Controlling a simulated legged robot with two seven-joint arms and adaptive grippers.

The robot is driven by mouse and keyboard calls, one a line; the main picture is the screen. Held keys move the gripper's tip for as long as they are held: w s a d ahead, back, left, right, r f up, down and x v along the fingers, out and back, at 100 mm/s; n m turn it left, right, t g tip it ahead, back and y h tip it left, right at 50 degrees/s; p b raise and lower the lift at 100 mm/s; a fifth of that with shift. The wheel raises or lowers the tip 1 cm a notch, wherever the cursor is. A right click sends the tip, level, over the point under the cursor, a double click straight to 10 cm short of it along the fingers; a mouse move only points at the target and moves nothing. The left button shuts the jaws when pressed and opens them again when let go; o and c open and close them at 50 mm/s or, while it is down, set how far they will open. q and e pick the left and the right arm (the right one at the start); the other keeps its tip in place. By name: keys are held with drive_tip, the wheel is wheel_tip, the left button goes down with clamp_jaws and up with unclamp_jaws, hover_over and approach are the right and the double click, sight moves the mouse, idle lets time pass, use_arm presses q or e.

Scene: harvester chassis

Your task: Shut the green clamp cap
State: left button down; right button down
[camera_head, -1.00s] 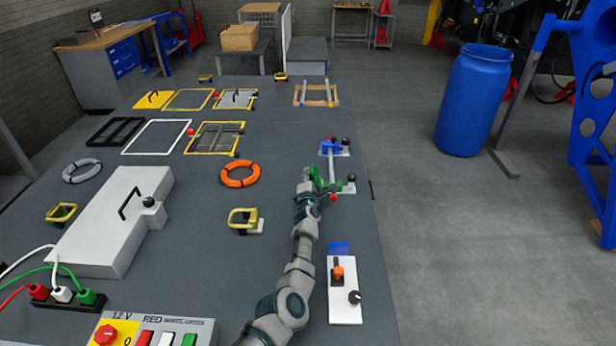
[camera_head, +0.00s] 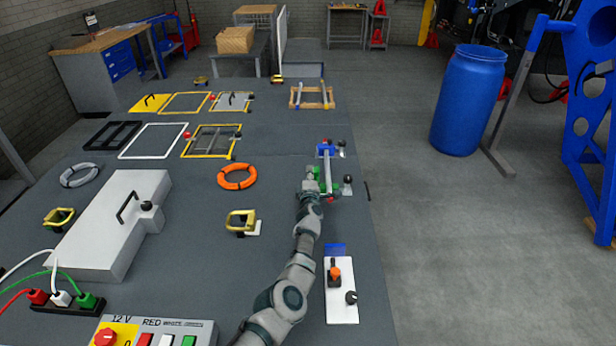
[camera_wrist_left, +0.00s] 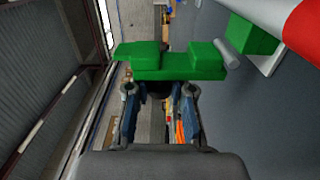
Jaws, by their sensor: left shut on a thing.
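The green clamp cap (camera_wrist_left: 165,62) lies across my left gripper's fingertips in the left wrist view. My left gripper (camera_wrist_left: 160,88) is shut on it; its grip also shows in the head view (camera_head: 312,178), at the left side of the near clamp. The green clamp base (camera_wrist_left: 252,36) is beside the cap, under a pipe with a red end (camera_wrist_left: 302,30). A grey pin sits between cap and base. In the head view the light pipe (camera_head: 327,172) runs from the green clamp to a blue clamp (camera_head: 325,150). My gripper partly hides the cap there. My right gripper is out of view.
Black knobs (camera_head: 347,179) stand right of the pipe. An orange ring (camera_head: 237,176) and a yellow-handled part (camera_head: 241,221) lie to the left. A white plate with an orange knob (camera_head: 341,290) is nearer. The table's right edge is close by.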

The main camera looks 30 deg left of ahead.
use_arm(q)
drive_tip(key=shift+w+d+r+m, duration=0.2)
drive_tip(key=shift+r+m, duration=0.35)
drive_tip(key=shift+m, duration=0.45)
drive_tip(key=shift+r, duration=0.2)
drive_tip(key=c, duration=1.1)
unclamp_jaws()
drive_tip(key=shift+w+a+f, duration=0.1)
drive_tip(key=shift+o, duration=0.6)
drive_tip(key=shift+w+f, duration=0.2)
drive_tip(key=shift+f, duration=0.1)
drive_tip(key=shift+s, duration=0.15)
drive_tip(key=shift+s+d+f, duration=0.15)
drive_tip(key=shift+s+d, duration=0.5)
drive_tip(key=shift+d, duration=0.05)
drive_tip(key=shift+a+v, duration=0.15)
drive_tip(key=shift+v, duration=1.2)
drive_tip(key=shift+a+v, duration=0.15)
drive_tip(key=shift+v, duration=1.15)
